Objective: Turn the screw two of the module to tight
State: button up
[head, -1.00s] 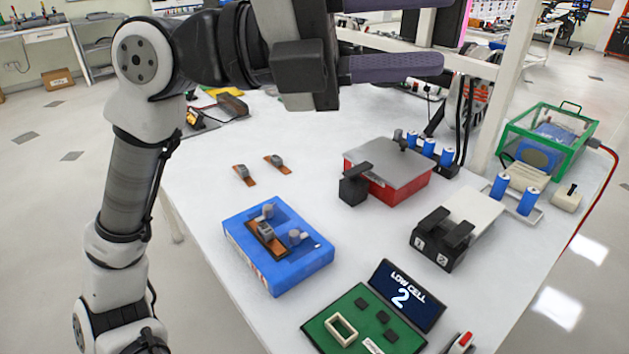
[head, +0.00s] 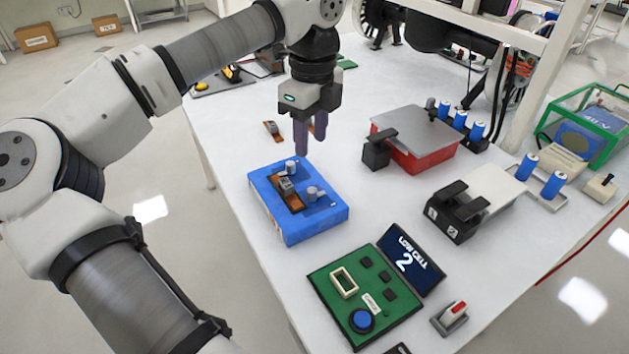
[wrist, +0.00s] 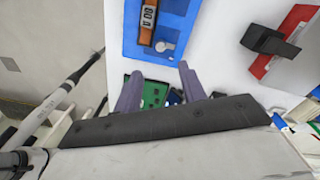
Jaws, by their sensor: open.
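The module appears to be the blue box (head: 266,206) on the white table. A brown strip (head: 294,204) with a grey block lies on its top. I cannot tell which is screw two. In the wrist view, the module (wrist: 196,8) is at the top, with a grey knob (wrist: 166,46) near its edge. My gripper (head: 311,148) points down, open and empty, above and beyond the module's far edge, touching nothing.
A red box (head: 430,158) with a grey lid, a black two-lever block (head: 452,220) and blue cells (head: 552,183) are to the right. White table lies clear between them.

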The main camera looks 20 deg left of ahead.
aim_at(311, 189)
jog(key=f+p, duration=0.1)
jog(key=f, duration=1)
jog(key=shift+s+f+p, duration=0.2)
jog(key=shift+p, duration=0.15)
jog(key=shift+c, duration=0.3)
grip_shut()
